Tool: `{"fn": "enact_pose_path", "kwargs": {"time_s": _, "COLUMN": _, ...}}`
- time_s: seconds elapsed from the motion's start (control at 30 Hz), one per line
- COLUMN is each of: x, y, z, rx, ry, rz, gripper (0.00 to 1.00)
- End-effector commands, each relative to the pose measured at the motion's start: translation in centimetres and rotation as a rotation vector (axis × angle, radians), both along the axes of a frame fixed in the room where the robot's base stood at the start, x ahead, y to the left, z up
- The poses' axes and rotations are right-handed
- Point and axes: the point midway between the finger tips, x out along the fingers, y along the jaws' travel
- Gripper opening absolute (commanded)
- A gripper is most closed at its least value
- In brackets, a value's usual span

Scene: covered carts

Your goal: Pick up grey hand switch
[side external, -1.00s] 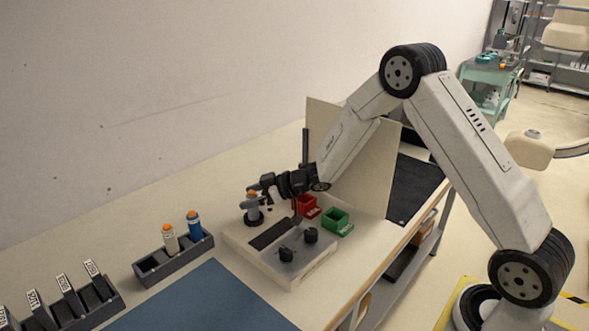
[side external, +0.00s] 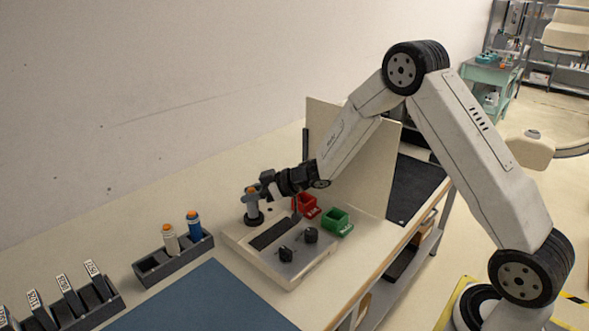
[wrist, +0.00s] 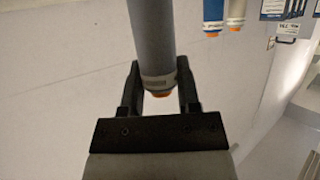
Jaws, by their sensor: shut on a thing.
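The grey hand switch (side external: 252,204) is upright, with an orange button on top, above a dark round holder (side external: 254,220) on the pale console. My gripper (side external: 259,191) reaches it from the right near its top and is shut on it. In the wrist view, the grey hand switch (wrist: 152,40) stands between the two dark fingers of my gripper (wrist: 159,66), its orange button close to the palm. I cannot tell whether its lower end is clear of the holder.
The console (side external: 305,273) carries two black knobs, with a red bin (side external: 305,205) and a green bin (side external: 337,222) behind. A dark rack (side external: 175,262) with a white and a blue hand switch stands left. A beige panel (side external: 395,165) rises behind my forearm.

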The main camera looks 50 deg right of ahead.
Motion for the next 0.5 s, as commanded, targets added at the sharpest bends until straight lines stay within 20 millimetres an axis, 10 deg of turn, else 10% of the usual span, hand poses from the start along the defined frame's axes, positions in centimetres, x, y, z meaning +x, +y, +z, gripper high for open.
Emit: {"fn": "enact_pose_path", "kwargs": {"time_s": 0.5, "x": -2.5, "y": -0.1, "z": 5.4, "rx": -0.002, "ry": -0.003, "rz": 0.000, "gripper": 0.00}}
